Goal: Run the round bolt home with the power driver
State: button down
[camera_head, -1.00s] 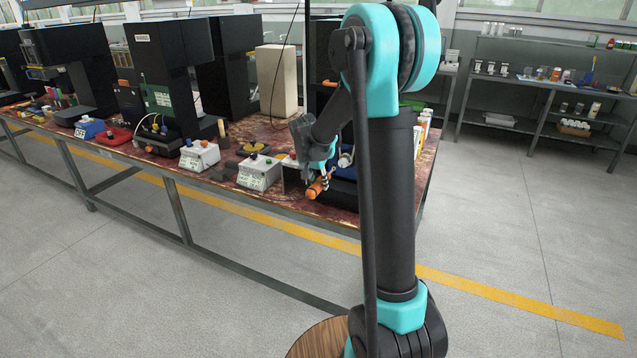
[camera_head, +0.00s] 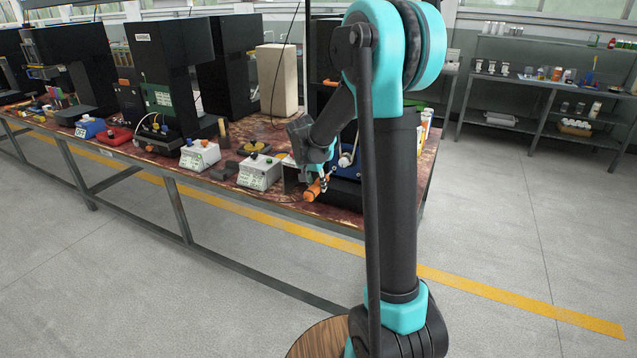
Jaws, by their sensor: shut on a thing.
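My gripper (camera_head: 322,172) is at the right end of the long bench, low over its front edge. It is shut on an orange tool (camera_head: 313,190), which looks like the power driver. The driver is tilted, with its orange end toward the bench's front edge. A dark blue and black fixture (camera_head: 347,186) stands just right of the gripper, partly behind my arm. The round bolt cannot be made out; it is too small or hidden by the gripper and arm. Whether the driver touches anything cannot be told.
White control boxes (camera_head: 259,172) with buttons stand left of the gripper on the bench (camera_head: 225,184). Black machines (camera_head: 168,75) and a beige block (camera_head: 277,80) stand behind them. Shelves (camera_head: 545,95) with small goods line the back right. The floor in front is clear.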

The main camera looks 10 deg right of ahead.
aim_at(311, 189)
jog(key=shift+s+a, duration=0.6)
jog(key=shift+s, duration=0.25)
jog(key=shift+s+a, duration=0.6)
jog(key=shift+s, duration=0.2)
jog(key=shift+f, duration=0.1)
